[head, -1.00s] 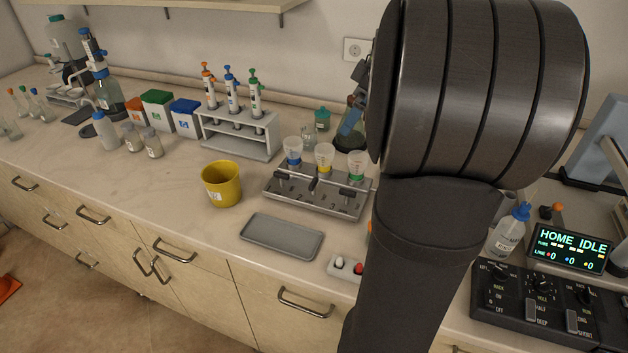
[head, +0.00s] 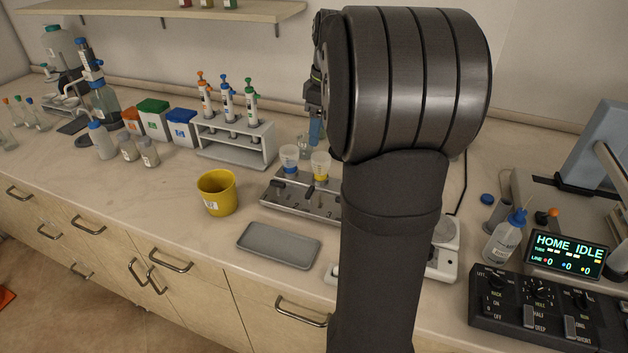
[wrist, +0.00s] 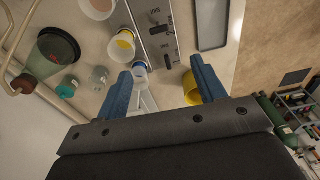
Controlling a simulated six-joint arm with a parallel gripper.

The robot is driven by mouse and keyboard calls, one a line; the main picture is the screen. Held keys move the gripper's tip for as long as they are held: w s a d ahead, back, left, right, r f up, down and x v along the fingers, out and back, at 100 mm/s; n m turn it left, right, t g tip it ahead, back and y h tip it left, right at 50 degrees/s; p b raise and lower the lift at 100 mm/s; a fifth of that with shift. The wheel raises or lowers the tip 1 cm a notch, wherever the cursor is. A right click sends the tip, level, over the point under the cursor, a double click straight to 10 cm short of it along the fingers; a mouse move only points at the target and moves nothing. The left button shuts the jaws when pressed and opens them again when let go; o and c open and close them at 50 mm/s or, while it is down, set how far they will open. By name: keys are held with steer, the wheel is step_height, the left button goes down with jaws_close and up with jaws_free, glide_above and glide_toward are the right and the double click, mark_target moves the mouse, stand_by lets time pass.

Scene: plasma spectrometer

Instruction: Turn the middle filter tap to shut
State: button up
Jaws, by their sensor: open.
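The grey filter manifold (head: 292,201) stands on the bench, with a blue-banded funnel (head: 289,158) and a yellow-banded funnel (head: 320,166) showing. My arm hides its right end in the head view. The middle tap (head: 308,187) is a small dark lever below the yellow-banded funnel; its exact angle is hard to read. The manifold (wrist: 150,12) also shows in the wrist view, beyond my fingertips, with the middle tap (wrist: 160,29) on its face. My gripper (wrist: 161,66) is open and empty, its blue fingers apart. In the head view a blue finger (head: 316,128) is behind and above the funnels.
A yellow cup (head: 217,193) and a grey tray (head: 278,246) stand left and in front of the manifold. A pipette rack (head: 236,143) is behind it to the left.

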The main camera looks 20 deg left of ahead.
mark_target(310, 190)
steer(key=shift+h, duration=0.6)
steer(key=a+f, duration=0.1)
steer(key=f, duration=1.1)
steer(key=a+f, duration=0.1)
steer(key=f, duration=0.5)
steer(key=shift+s+a+f, duration=0.1)
steer(key=shift+a+f, duration=0.15)
steer(key=shift+a, duration=0.1)
steer(key=c, duration=1)
